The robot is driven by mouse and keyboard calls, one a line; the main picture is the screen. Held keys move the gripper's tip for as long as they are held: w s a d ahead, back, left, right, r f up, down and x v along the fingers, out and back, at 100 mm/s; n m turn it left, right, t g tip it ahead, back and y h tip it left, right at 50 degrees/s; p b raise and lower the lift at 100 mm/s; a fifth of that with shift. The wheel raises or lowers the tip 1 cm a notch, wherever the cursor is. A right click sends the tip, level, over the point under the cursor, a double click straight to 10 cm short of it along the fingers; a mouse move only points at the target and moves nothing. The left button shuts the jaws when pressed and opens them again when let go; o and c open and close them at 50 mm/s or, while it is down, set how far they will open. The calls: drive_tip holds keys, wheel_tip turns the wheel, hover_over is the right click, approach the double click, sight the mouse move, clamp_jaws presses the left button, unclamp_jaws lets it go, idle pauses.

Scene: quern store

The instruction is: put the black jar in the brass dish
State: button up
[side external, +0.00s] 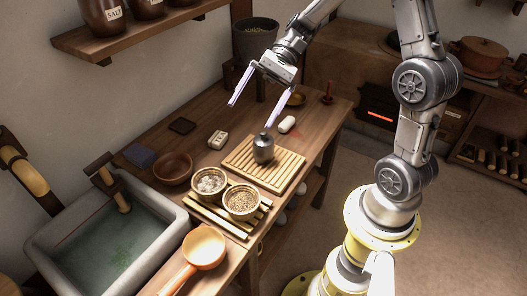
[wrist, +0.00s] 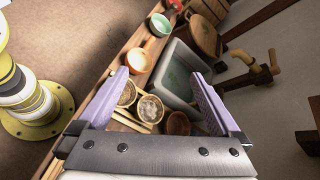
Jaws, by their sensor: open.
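The black jar (side external: 263,151), a small dark grey rounded pot with a narrower top, stands upright on a slatted wooden board (side external: 240,163) in the side view. In the picture one fingertip is just above the jar; I cannot tell the gap. In the wrist view my gripper (wrist: 161,82) shows nothing between its fingers close up. I see neither jar nor dish there.
Two tubs of grainy stuff (side external: 241,201) stand on a slatted rack in front of the board.

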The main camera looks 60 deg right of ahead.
drive_tip(key=w+d+f+m+t+y, duration=0.2)
drive_tip(key=w+d+f+m, duration=0.2)
drive_tip(key=d+f, duration=0.1)
drive_tip(key=m+t+y, duration=0.1)
drive_tip(key=m+t, duration=0.2)
hover_over(263, 139)
wheel_tip(263, 139, down, 6)
drive_tip(key=shift+r, duration=0.2)
drive_tip(key=s+d+f+m+t, duration=0.1)
drive_tip(key=d+f+m, duration=0.1)
drive_tip(key=f, duration=0.1)
drive_tip(key=s+d+f+m+t, duration=0.1)
drive_tip(key=d+f+m+t, duration=0.1)
drive_tip(key=f, duration=0.2)
drive_tip(key=s+d+f+m+t, duration=0.1)
drive_tip(key=d+f+m+t, duration=0.1)
drive_tip(key=f, duration=0.2)
drive_tip(key=shift+s+d+m, duration=0.2)
drive_tip(key=shift+s+m, duration=0.1)
drive_tip(key=shift+s, duration=0.05)
drive_tip(key=shift+x, duration=3.55)
drive_tip(key=shift+r, duration=0.1)
clamp_jaws()
